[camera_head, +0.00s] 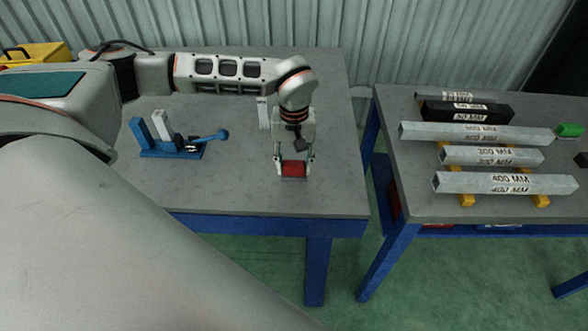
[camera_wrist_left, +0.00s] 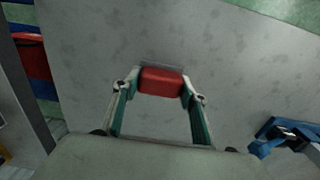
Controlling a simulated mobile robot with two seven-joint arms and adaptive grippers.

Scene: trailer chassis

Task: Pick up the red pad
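The red pad (camera_head: 294,168) is a small red block near the front right of the left grey table. It also shows in the left wrist view (camera_wrist_left: 161,81), with a thin grey edge along its far side. My left gripper (camera_head: 294,163) points down over it, with one finger on each side. In the left wrist view the fingertips (camera_wrist_left: 161,84) lie right beside the pad's two ends. I cannot tell whether they press on it, or whether the pad is lifted off the table. My right gripper is not in view.
A blue clamp-like fixture (camera_head: 170,145) stands left on the same grey table (camera_head: 240,190); a pale upright block (camera_head: 264,112) stands behind the gripper. Across a gap, the right table (camera_head: 415,205) holds several labelled metal bars (camera_head: 505,183). The table's front edge is close to the pad.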

